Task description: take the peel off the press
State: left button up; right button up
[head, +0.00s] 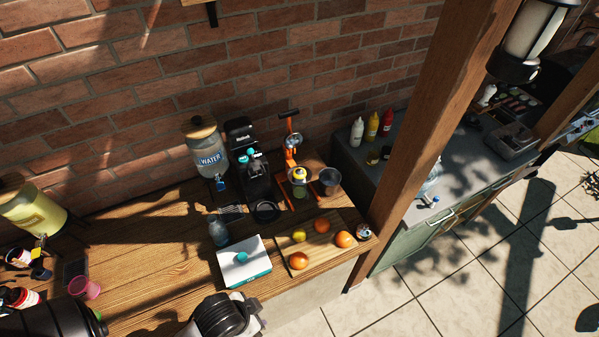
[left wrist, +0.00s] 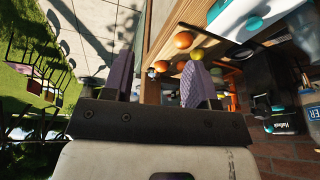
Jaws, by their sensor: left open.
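The orange lever press (head: 290,148) stands upright against the brick wall at the back of the wooden table. A small yellow piece (head: 299,173) sits at its cup; it is too small to tell whether this is the peel. A steel cup (head: 329,181) stands just right of the press. My left gripper (left wrist: 158,88) shows in the left wrist view with its two purple fingertips wide apart and nothing between them. It is apart from the press. I cannot make out its fingers in the head view. My right gripper is in neither view.
A cutting board (head: 322,252) holds oranges (head: 344,239) and a lemon (head: 299,235). A black coffee machine (head: 252,175) and a water dispenser (head: 206,148) stand left of the press. A white-and-teal box (head: 244,262) lies in front. A wooden post (head: 432,115) rises at right.

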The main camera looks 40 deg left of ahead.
pick_arm(q)
jog(key=o, duration=0.6)
jog(key=shift+o, duration=0.2)
